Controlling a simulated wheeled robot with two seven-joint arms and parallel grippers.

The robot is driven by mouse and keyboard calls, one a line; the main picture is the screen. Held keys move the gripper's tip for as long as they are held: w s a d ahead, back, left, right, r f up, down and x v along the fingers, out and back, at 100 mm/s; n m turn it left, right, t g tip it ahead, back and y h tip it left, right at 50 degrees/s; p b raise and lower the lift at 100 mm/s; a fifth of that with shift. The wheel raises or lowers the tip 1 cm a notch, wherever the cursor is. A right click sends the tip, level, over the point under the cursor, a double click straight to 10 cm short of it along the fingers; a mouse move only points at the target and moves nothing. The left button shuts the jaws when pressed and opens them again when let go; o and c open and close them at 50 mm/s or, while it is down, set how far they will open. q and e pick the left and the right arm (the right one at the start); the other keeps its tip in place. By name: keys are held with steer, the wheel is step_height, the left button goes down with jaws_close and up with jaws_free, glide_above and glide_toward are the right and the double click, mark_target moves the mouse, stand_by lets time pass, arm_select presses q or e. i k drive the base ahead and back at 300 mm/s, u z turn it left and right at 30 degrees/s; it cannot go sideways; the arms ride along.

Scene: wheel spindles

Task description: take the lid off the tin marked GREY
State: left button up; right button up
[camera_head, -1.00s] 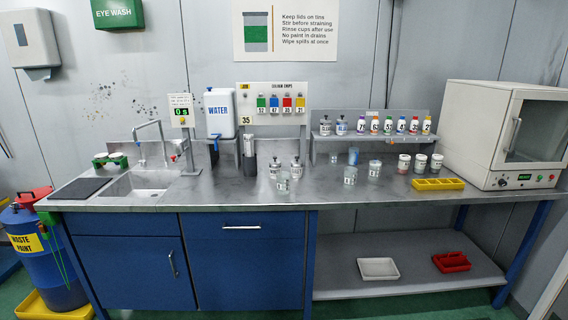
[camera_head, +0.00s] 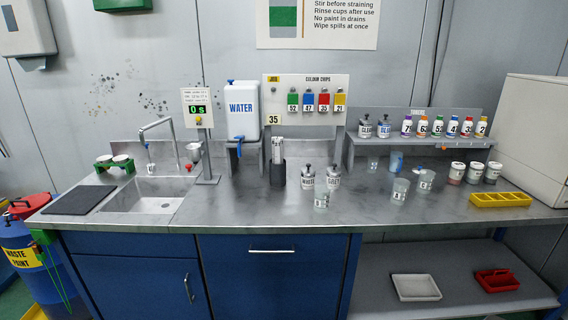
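Two small lidded tins stand side by side at the middle of the steel bench. The right one, the GREY tin (camera_head: 333,179), has a label that seems to read GREY, though the print is small. It is upright, and its lid (camera_head: 334,168) with a dark knob is on. The tin to its left (camera_head: 308,179) seems to be marked WHITE and also has its lid on. A clear cup (camera_head: 322,200) with a label stands just in front of them. Neither of my grippers is in view.
A dark holder (camera_head: 277,173) stands left of the tins. More clear cups (camera_head: 400,190) stand to the right, near a yellow tray (camera_head: 500,200). Two similar lidded tins (camera_head: 366,128) and several small bottles (camera_head: 453,127) are on the raised shelf. The bench front left of the tins is clear.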

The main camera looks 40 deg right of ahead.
mark_target(333, 169)
steer(key=i, duration=0.9)
steer(key=z, duration=0.9)
steer(key=i, duration=0.65)
steer(key=z, duration=0.55)
